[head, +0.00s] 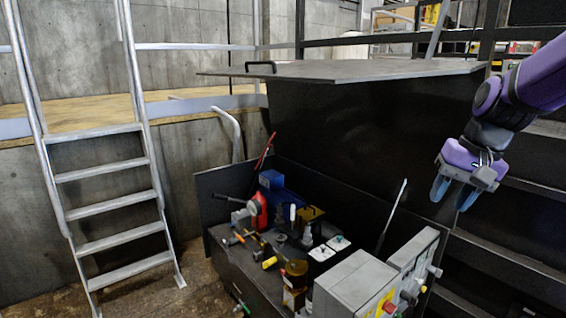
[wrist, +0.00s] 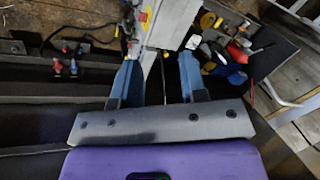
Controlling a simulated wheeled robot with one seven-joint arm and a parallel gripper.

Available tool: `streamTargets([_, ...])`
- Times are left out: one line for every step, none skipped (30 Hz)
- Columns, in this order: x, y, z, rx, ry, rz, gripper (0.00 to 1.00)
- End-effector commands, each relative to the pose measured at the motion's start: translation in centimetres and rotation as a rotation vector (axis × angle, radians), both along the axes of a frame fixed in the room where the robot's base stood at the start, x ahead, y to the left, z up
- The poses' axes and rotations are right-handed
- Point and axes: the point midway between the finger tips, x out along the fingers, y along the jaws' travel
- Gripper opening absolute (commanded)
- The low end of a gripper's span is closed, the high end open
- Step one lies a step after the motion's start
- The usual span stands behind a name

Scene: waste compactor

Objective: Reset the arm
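My gripper (head: 454,193) is at the right of the head view, at the end of my purple arm. It hangs in the air with its blue fingers pointing down and to the left. In the wrist view my gripper (wrist: 160,80) shows its two blue fingers spread well apart. Nothing is held between them. The fingertips are clear of the grey control box (head: 354,285), which stands lower and to the left in the head view.
A dark bench (head: 240,262) holds tools and a red-and-blue device. A flat metal lid (head: 350,69) with a handle juts out above it. A thin lever (head: 391,213) rises near my gripper. Dark steps lie at right; a metal ladder (head: 105,175) stands left.

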Motion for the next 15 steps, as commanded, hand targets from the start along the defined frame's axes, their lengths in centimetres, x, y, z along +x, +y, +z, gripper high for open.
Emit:
streamTargets([-1.3,0.4,0.8,-0.027,-0.028,0.023,0.39])
streamTargets([-2.1,0.5,1.1,-0.042,-0.041,0.036,0.39])
streamTargets([-3.1,0.6,1.6,-0.063,-0.061,0.054,0.39])
streamTargets([-3.8,0.7,1.9,-0.079,-0.075,0.067,0.39])
streamTargets([-4.6,0.8,2.2,-0.094,-0.09,0.08,0.39])
streamTargets([-5.6,0.9,2.6,-0.113,-0.11,0.097,0.39])
streamTargets([-6.3,1.0,2.8,-0.127,-0.125,0.109,0.39])
streamTargets([-7.1,1.0,3.1,-0.141,-0.139,0.12,0.39])
streamTargets([-8.1,1.1,3.3,-0.16,-0.159,0.137,0.39])
streamTargets([-8.8,1.1,3.5,-0.173,-0.175,0.149,0.39])
streamTargets([-9.5,1.1,3.7,-0.187,-0.189,0.161,0.39])
streamTargets([-10.5,1.1,3.8,-0.203,-0.21,0.177,0.39])
streamTargets([-11.2,1.1,4.0,-0.217,-0.225,0.187,0.39])
streamTargets([-11.9,1.1,4.0,-0.228,-0.24,0.198,0.39])
streamTargets([-12.7,1.0,4.1,-0.244,-0.259,0.212,0.39])
